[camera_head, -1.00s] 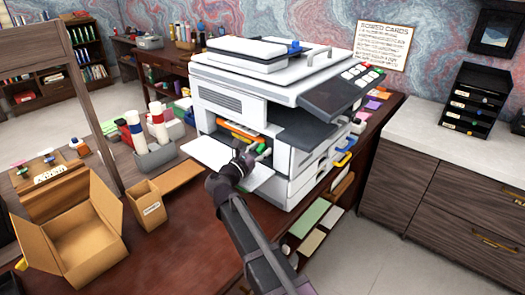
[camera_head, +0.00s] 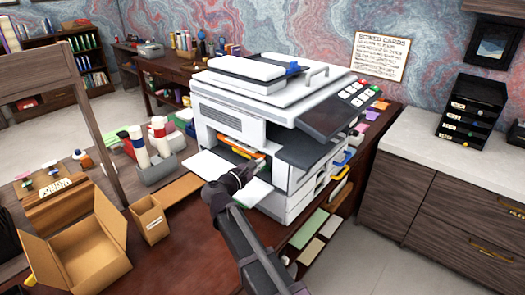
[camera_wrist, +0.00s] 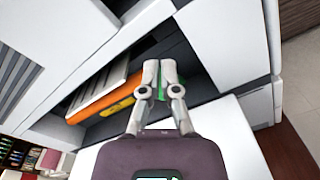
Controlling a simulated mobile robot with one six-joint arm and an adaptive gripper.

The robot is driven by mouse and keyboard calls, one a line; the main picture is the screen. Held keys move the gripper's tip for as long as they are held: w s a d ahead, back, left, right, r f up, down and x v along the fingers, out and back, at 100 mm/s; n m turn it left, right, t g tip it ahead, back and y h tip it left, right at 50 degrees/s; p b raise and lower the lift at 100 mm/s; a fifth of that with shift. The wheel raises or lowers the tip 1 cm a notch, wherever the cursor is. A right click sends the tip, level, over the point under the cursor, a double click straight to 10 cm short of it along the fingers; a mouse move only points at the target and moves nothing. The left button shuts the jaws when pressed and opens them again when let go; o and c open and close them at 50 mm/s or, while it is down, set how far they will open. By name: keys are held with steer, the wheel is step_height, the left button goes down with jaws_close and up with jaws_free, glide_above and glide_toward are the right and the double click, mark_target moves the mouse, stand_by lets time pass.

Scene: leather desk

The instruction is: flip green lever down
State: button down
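The white printer (camera_head: 225,112) stands on the desk with its front flap (camera_head: 205,165) folded down. My gripper (camera_head: 245,170) is at the printer's open front bay, above the flap. In the wrist view its two fingers (camera_wrist: 160,68) are close together, with a strip of the green lever (camera_wrist: 161,88) between them. The fingers hide most of the lever. In the head view, I cannot make out the lever behind my gripper. An orange part (camera_wrist: 118,97) lies inside the bay, left of the fingers.
An open cardboard box (camera_head: 85,265) and a smaller box (camera_head: 150,220) stand left of my arm. A grey holder with bottles (camera_head: 155,165) is left of the printer. A stack of black trays (camera_head: 470,115) stands on the right-hand counter (camera_head: 420,150).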

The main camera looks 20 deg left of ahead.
steer(key=shift+r+m+g+p, duration=0.35)
steer(key=shift+m+p, duration=0.35)
steer(key=shift+m, duration=0.4)
steer(key=s+a+r+m+g+y+p, duration=0.1)
steer(key=s+r+m+g+p, duration=0.1)
steer(key=m+p, duration=0.6)
steer(key=s+a+r+m+g+y+p, duration=0.1)
steer(key=r+m+g+p, duration=0.3)
steer(key=m, duration=1.5)
steer(key=s+p, duration=0.1)
steer(key=p, duration=0.3)
steer(key=shift+a+g, duration=0.2)
steer(key=shift+g, duration=0.15)
